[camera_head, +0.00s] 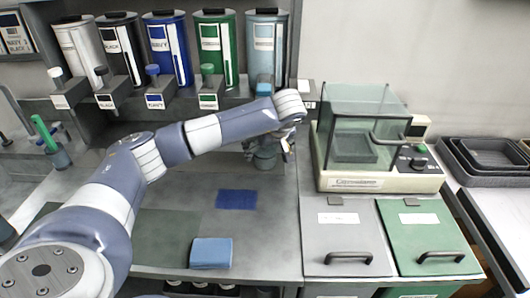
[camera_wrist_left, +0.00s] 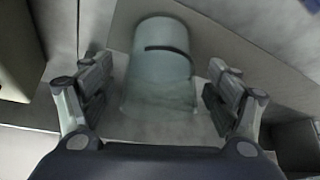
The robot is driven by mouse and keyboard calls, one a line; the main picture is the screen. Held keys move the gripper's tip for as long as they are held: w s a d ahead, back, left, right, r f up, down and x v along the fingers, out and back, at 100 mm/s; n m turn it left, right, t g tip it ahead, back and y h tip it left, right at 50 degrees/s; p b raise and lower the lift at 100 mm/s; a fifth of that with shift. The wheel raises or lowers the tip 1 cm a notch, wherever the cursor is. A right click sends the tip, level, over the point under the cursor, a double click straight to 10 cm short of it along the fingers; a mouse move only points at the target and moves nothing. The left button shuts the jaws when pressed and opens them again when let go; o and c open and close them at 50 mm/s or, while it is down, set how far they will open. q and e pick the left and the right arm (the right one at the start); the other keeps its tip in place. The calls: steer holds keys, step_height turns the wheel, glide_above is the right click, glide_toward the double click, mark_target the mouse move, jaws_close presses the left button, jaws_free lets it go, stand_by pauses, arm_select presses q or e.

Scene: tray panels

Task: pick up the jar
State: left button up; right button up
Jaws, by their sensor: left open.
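A pale grey-green cylindrical jar (camera_wrist_left: 158,70) with a dark curved line across it shows in the left wrist view. My left gripper (camera_wrist_left: 158,98) is open, with one finger on each side of the jar and a visible gap to both fingers. In the head view my left gripper (camera_head: 268,155) is at the back of the worktop, below the row of dispensers, at the end of my outstretched left arm. The jar is hard to make out there against the gripper. My right gripper is not in view.
Several coloured canisters (camera_head: 214,50) stand along the back. A glass-covered balance (camera_head: 355,183) stands right of the gripper, above a grey panel (camera_head: 345,230) and a green panel (camera_head: 425,225). A blue pad (camera_head: 211,252) and a navy swatch (camera_head: 236,198) lie in front. Dark trays (camera_head: 488,170) are far right.

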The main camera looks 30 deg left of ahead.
arm_select(q)
steer(key=c, duration=1.6)
steer(key=shift+r, duration=0.2)
